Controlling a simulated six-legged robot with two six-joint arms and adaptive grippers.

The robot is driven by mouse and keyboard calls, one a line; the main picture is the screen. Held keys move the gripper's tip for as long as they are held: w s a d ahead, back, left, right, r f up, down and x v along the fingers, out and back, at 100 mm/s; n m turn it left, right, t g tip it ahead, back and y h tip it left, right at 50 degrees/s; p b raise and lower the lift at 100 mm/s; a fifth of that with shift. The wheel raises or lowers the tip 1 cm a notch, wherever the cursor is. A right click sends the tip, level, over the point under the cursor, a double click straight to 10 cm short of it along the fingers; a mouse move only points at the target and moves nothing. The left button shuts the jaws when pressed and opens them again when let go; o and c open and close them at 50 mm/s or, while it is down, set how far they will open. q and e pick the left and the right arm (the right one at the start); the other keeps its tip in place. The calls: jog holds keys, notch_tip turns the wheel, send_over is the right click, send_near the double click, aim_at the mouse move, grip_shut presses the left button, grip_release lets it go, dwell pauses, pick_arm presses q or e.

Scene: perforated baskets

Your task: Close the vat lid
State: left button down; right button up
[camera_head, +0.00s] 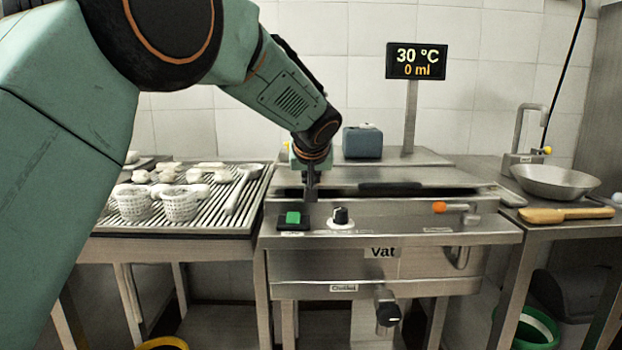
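The steel vat (395,255) stands in the middle, with a "Vat" label on its front. Its flat steel lid (420,176) lies low over the top, near level, with a dark strip along its front edge. Whether a gap remains under it is hard to tell. My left gripper (311,194) points down at the left front part of the lid, above the control panel. Its fingers look narrow and dark, and whether they are open or touch the lid is unclear. My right gripper is out of view.
A green button (293,218) and black knob (340,218) sit on the vat's front panel. A slatted table (215,215) at left holds white perforated baskets (180,203). A display (418,61) reads 30 °C, 0 ml. A metal bowl (553,182) and wooden paddle (562,214) lie right.

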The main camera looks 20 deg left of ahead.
pick_arm(q)
jog(key=shift+f, duration=0.35)
jog(key=shift+r, duration=0.1)
dwell(0.3)
